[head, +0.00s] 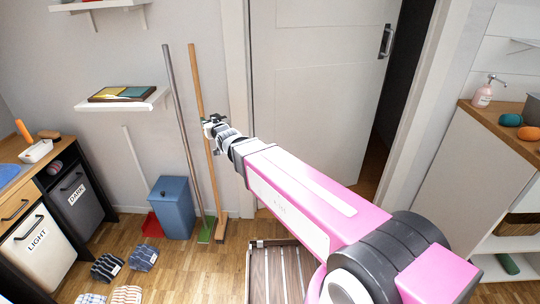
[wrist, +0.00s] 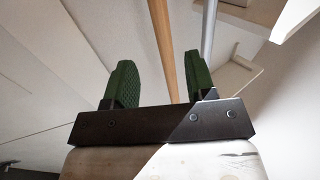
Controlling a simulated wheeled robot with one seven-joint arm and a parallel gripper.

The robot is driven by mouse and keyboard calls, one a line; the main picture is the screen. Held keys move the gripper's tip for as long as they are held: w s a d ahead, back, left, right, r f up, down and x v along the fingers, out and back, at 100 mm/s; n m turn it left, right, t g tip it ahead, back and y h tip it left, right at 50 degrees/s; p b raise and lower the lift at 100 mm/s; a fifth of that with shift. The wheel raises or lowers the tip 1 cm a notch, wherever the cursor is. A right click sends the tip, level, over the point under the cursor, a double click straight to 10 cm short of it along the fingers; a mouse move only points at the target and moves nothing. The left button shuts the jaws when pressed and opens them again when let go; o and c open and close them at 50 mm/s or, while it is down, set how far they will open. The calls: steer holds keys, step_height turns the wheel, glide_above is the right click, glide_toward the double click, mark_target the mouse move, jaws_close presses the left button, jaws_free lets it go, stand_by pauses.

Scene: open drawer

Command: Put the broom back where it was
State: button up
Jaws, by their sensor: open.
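The broom (head: 196,80) has a long wooden handle and a brown head on the floor. It leans nearly upright against the wall, left of the door. My gripper (head: 211,124) is at the handle's middle height. In the wrist view, my gripper (wrist: 162,82) has its two green fingers apart, with the wooden handle (wrist: 163,35) seen in the gap between them. Neither finger visibly touches it. A grey pole (head: 174,95) with a green foot stands just left of the broom; it shows behind the right finger in the wrist view (wrist: 209,28).
A blue bin (head: 172,207) and a red dustpan (head: 151,224) stand left of the poles. A wall shelf (head: 122,105) holds a coloured tray. A slatted wooden crate (head: 258,272) is on the floor below my arm. The door (head: 315,75) is ajar.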

steer(key=d+f+m+g+h, duration=0.2)
steer(key=d+f+g+h, duration=0.1)
steer(key=d+f, duration=0.55)
steer(key=d+f+m+g+h, duration=0.1)
steer(key=d+f+g+h, duration=0.2)
steer(key=d+f, duration=0.55)
steer(key=s+d+f+m+g+h, duration=0.1)
steer(key=s+d+f+g, duration=0.2)
steer(key=s+d, duration=0.4)
steer(key=s+d+f+m+g+h, duration=0.2)
steer(key=s+d+g, duration=0.4)
steer(key=d, duration=0.8)
steer(key=shift+s+d+f+g, duration=0.2)
steer(key=shift+s+f+g, duration=0.1)
steer(key=shift+s+f, duration=0.55)
